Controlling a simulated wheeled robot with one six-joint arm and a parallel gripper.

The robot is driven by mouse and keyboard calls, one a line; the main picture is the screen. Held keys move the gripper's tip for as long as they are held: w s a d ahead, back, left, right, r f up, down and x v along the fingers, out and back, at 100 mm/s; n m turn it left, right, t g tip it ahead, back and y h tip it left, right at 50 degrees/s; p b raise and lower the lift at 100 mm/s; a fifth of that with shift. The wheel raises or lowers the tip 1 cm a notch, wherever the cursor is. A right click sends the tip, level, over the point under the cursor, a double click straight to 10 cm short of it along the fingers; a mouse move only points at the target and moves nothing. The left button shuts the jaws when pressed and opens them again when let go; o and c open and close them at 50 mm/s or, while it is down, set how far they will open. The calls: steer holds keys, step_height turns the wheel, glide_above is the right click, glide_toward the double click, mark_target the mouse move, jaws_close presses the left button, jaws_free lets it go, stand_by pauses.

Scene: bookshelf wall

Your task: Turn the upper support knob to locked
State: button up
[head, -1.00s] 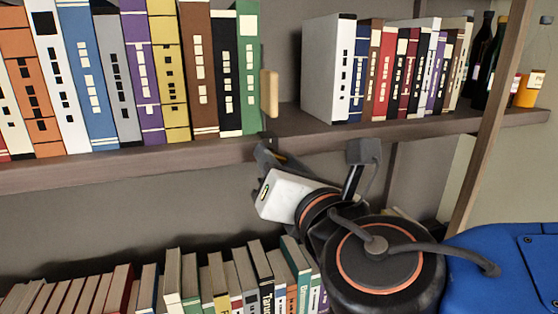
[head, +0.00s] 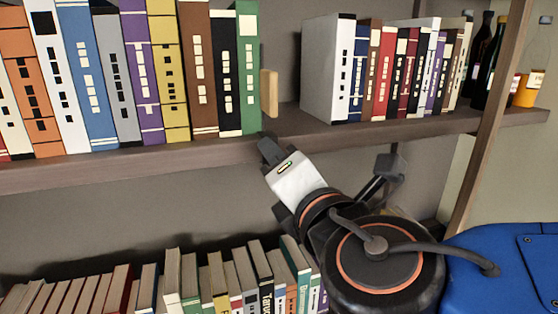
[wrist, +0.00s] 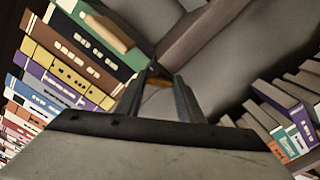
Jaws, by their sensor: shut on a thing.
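The upper support knob (wrist: 157,72) shows in the wrist view as a small orange-brown piece between my fingertips, just under the upper shelf's edge. My gripper (wrist: 158,82) is shut on it, one dark finger on each side. In the head view my gripper (head: 266,148) reaches up to the front underside of the upper shelf (head: 210,150). There the knob is hidden behind the fingers and the white wrist body. I cannot read any lock marking on the knob.
A tan block (head: 269,93) stands beside the green book (head: 247,70) on the upper shelf, above my gripper. More books (head: 400,75) stand to the right. A lower row of books (head: 215,285) lies below. A wooden upright (head: 487,125) stands at right.

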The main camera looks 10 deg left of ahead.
steer(key=o, duration=1.1)
steer(key=shift+c, duration=0.2)
steer(key=v, duration=1.7)
steer(key=shift+s, duration=0.2)
